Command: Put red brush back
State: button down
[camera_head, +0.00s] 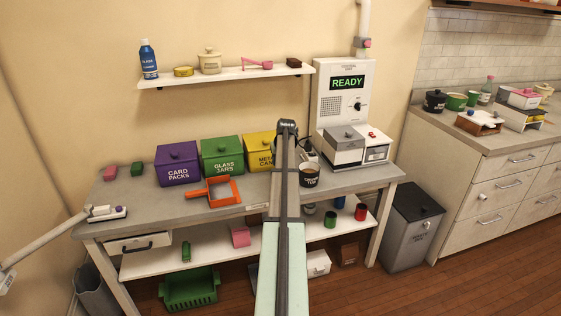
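I cannot pick out a red brush with certainty. An orange-red square-framed piece with a handle (218,191) lies on the workbench in front of the green bin. A pink long-handled item (257,64) lies on the wall shelf; it may be a brush. My arm rises through the middle of the view, and its dark far end (287,127) is in front of the yellow bin, left of the READY machine. My gripper's fingers are not clearly visible, so I cannot tell whether they are open or hold anything.
The workbench (150,213) carries a purple bin (177,165), a green bin (221,155), a yellow bin (259,151) and a black mug (309,175). The READY machine (344,100) stands at the back right. The bench's front left is mostly clear. A grey bin (411,228) stands between bench and counter.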

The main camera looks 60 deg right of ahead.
jog(key=shift+f, duration=0.2)
jog(key=shift+f, duration=3.8)
jog(key=shift+f, duration=0.45)
jog(key=c, duration=0.9)
grip_release()
jog(key=o, duration=0.6)
jog(key=shift+c, duration=0.2)
jog(key=shift+r, duration=0.1)
jog(key=shift+v, duration=3.9)
